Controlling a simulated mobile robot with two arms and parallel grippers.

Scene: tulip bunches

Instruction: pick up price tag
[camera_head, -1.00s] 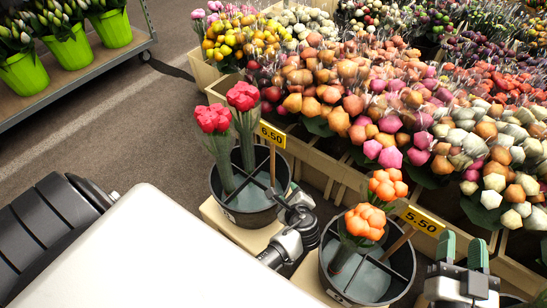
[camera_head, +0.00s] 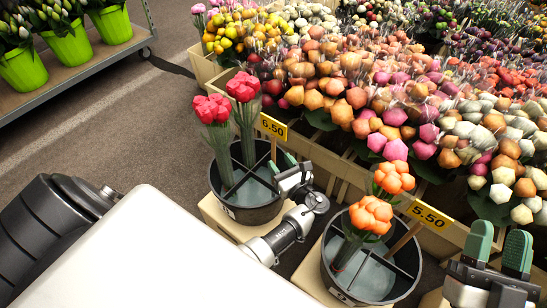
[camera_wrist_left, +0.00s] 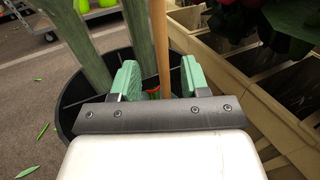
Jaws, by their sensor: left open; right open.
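A yellow price tag (camera_head: 273,127) on a wooden stick stands in the left black bucket (camera_head: 253,214). My left gripper (camera_head: 281,163) is open beside this stick, above the bucket's right rim. In the left wrist view, the stick (camera_wrist_left: 160,45) rises between the two green fingertips of my left gripper (camera_wrist_left: 158,77), and its tag plate is out of view. A second yellow price tag (camera_head: 430,216) stands on a stick in the right black bucket (camera_head: 346,290). My right gripper (camera_head: 499,247) is open and empty, to the right of that bucket.
Red tulip bunches (camera_head: 243,87) stand in the left bucket, close to the tag. Orange tulips (camera_head: 371,215) stand in the right bucket. Wooden crates (camera_head: 335,170) full of flowers line the back. Open floor (camera_head: 130,125) lies left of the buckets.

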